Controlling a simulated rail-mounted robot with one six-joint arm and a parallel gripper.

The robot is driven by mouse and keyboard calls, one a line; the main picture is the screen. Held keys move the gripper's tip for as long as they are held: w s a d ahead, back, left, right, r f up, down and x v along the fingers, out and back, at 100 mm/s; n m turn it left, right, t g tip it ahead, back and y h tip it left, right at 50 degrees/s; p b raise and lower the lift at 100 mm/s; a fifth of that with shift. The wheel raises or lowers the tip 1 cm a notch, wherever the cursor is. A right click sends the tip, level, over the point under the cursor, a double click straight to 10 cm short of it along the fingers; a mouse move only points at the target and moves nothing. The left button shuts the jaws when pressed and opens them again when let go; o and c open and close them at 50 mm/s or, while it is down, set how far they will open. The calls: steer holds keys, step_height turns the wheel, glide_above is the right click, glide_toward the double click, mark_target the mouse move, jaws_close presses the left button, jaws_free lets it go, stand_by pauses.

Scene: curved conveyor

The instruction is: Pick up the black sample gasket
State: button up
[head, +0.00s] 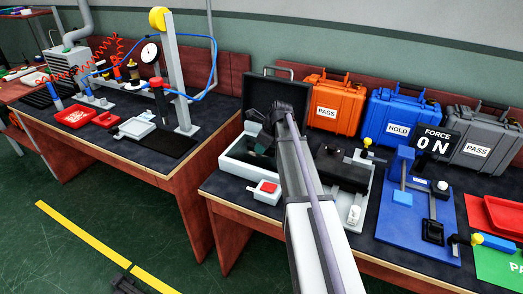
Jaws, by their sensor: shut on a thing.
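My gripper (263,144) is at the end of my arm, low over the open white case (237,168) on the right bench. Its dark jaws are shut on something. What they hold is small and dark against the dark jaws, so its outline is not clear; I take it to be the black sample gasket. My arm hides part of the case. The case's black lid (262,88) stands raised behind the gripper.
A small white box with a red top (267,187) sits in front of the case. To the right stand a black fixture (343,168), a blue test stand (408,205) and a FORCE display (435,141). Orange (333,105), blue (398,116) and grey (478,139) cases line the back.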

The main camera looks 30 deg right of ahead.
step_height(320, 180, up, 10)
steer(key=p, duration=1)
steer(key=shift+r, duration=0.2)
steer(key=shift+f, duration=0.15)
